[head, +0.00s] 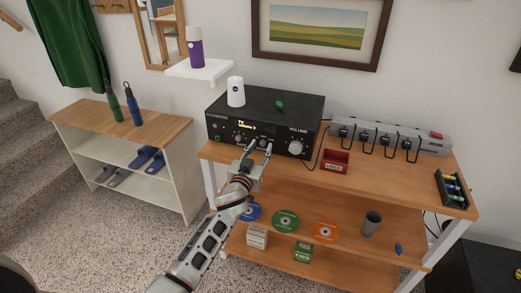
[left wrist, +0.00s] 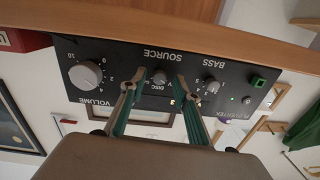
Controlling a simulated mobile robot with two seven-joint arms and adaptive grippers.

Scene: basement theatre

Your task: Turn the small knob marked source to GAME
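The black amplifier (head: 275,108) stands on the wooden console, and its lit display (head: 246,125) seems to read TV, volume 3. My right gripper is not in view.
The large volume knob (left wrist: 86,74) and small bass knob (left wrist: 211,86) flank the source knob. A green button (left wrist: 258,83) is beyond the bass knob. A white cup-like object (head: 236,92) stands on the amplifier. A red box (head: 335,161) and power strip (head: 390,136) are to the right.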

